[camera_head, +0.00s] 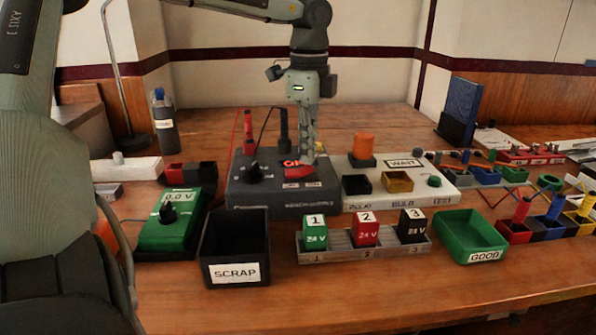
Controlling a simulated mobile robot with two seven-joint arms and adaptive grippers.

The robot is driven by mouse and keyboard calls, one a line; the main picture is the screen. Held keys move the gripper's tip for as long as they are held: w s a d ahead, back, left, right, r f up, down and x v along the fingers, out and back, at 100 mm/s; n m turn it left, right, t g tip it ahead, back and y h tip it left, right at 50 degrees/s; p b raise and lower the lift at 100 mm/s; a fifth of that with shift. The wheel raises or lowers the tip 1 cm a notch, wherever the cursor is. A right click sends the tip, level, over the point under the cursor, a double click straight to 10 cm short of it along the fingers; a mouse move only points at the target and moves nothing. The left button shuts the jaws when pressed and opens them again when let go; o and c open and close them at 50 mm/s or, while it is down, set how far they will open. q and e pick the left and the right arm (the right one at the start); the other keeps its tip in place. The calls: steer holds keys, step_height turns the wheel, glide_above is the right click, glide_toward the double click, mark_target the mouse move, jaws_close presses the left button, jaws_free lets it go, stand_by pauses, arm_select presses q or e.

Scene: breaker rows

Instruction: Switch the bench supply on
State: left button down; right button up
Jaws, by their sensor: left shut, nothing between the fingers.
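The bench supply (245,190) is a dark grey box in the middle of the table, with a black knob (254,171) on its top left. A red switch piece (299,172) sits on its top right. Red lettering just behind it is partly hidden by my fingers; only its first letters show. My left gripper (308,159) points straight down over the right part of the supply, its fingers shut and empty. The fingertips are at or just behind the red switch; I cannot tell whether they touch it. My right gripper is not in view.
A light test board (445,192) adjoins the supply on the right. In front stand a black SCRAP bin (236,240), a rack (350,252) with three relays, and a green GOOD tray (470,238). A green meter (165,232) stands left. Red and black plugs rise behind the supply.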

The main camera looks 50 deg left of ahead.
mark_target(307, 168)
arm_select(q)
steer(key=shift+f+b, duration=0.6)
steer(key=shift+f, duration=0.15)
steer(key=shift+r, duration=0.1)
steer(key=shift+r+p, duration=1.95)
steer(key=shift+r, duration=1.55)
steer(key=shift+f, duration=0.1)
